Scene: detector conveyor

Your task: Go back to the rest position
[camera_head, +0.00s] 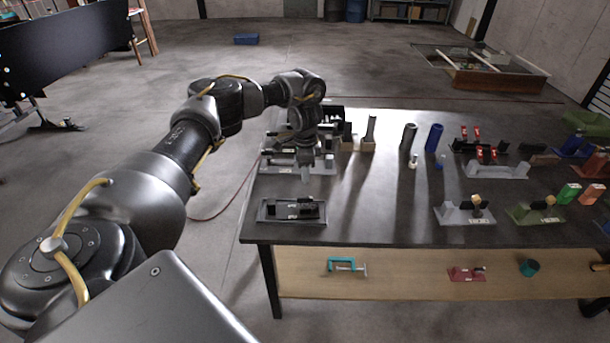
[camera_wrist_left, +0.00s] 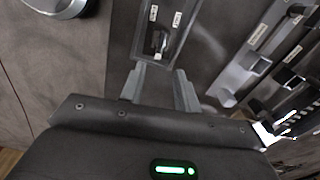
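My left gripper (camera_head: 306,174) hangs fingers-down above the left end of the dark table (camera_head: 350,230). In the left wrist view its two grey fingers (camera_wrist_left: 160,88) stand apart with nothing between them. A dark, labelled tray (camera_head: 267,212) with black parts lies on the table just in front of the gripper. A labelled grey tray with a dark slot (camera_wrist_left: 150,45) shows beyond the fingertips in the left wrist view. My right gripper is in neither view.
Grey fixtures (camera_head: 320,168) stand behind the gripper. Dark and blue cylinders (camera_head: 434,137) stand mid-table, with several coloured holders at the right. A teal clamp (camera_head: 346,265) lies on the lower shelf. Open floor (camera_head: 225,190) lies left of the table.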

